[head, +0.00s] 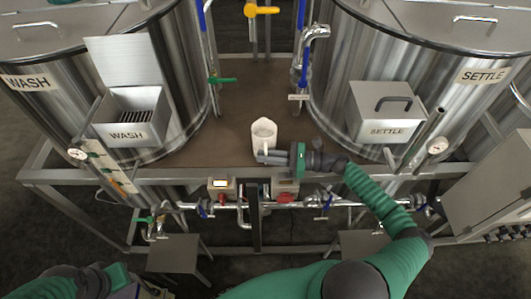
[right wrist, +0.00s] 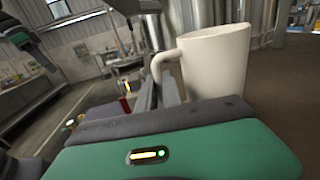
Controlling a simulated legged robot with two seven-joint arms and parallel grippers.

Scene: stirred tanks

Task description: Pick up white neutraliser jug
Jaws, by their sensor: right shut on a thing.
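The white jug (head: 264,131) stands upright over the front of the brown deck, between the two tanks. In the right wrist view the jug (right wrist: 220,58) is close, with its handle (right wrist: 160,66) towards the gripper. My right gripper (head: 268,157) is shut on the handle, at the near side of the jug. The jug's base is hidden behind the gripper, so I cannot tell whether it touches the deck. My left arm shows at the bottom left of the head view; its fingertips are not clear.
The WASH tank (head: 185,75) is at left and the SETTLE tank (head: 335,75) at right, each with a labelled box. Pipes and valves (head: 320,205) run below the deck's front edge. A grey cabinet (head: 490,195) stands at right. The deck (head: 240,100) behind the jug is clear.

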